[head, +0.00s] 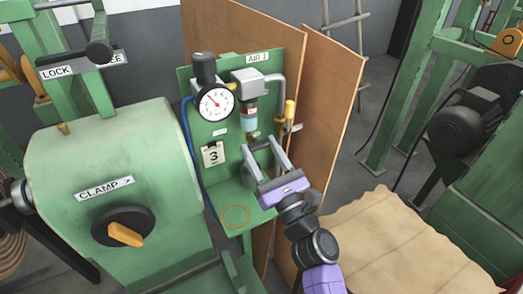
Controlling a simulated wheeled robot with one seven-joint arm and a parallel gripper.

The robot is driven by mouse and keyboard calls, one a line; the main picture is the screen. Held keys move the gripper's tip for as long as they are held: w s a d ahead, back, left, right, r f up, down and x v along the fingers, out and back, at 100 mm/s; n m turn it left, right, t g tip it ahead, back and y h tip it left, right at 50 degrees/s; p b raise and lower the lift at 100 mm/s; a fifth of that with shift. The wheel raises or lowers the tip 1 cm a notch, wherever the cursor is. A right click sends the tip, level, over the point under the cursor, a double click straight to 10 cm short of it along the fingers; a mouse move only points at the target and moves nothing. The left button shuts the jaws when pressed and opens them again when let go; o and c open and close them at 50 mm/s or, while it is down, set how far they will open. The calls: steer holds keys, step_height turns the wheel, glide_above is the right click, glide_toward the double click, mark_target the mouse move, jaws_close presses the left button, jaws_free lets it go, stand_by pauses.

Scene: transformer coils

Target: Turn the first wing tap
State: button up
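My gripper (262,147) is in front of the green air panel (193,128), with its two grey fingers apart and nothing visible between them. No part is clearly recognisable as a wing tap. A small brass fitting (252,135) sits under the clear filter bowl (250,119), just above and behind the fingertips. A yellow upright handle (290,111) is at the panel's right edge, above the right finger. I cannot tell whether either is the tap. The fingers and the purple gripper body hide part of the lower panel and shelf.
A round gauge (215,104) and a "3" tag (213,154) are on the panel. An orange ring (235,216) marks the green shelf. The clamp machine (110,165) with its yellow knob (126,235) stands left. Brown boards (335,80) stand behind; a brown sheet (410,250) lies right.

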steer(key=shift+c, duration=1.1)
steer(key=shift+n+g+y, duration=0.3)
steer(key=shift+n, duration=0.3)
steer(key=n+g+y+b, duration=0.1)
steer(key=n, duration=0.3)
steer(key=n+g+y+b, duration=0.1)
steer(key=n+g, duration=0.1)
steer(key=n, duration=0.1)
steer(key=n+g+y+b, duration=0.1)
steer(key=n, duration=0.3)
steer(key=shift+w+d+n+g+b, duration=0.1)
steer(key=shift+d+n+g+b, duration=0.1)
steer(key=shift+n+g+b, duration=0.15)
steer(key=n+g+b, duration=0.1)
steer(key=n+g, duration=0.1)
steer(key=n, duration=0.3)
steer(key=shift+r, duration=0.1)
steer(key=n+g+h, duration=0.1)
steer(key=n, duration=0.3)
steer(key=shift+g, duration=0.35)
steer(key=shift+n, duration=0.45)
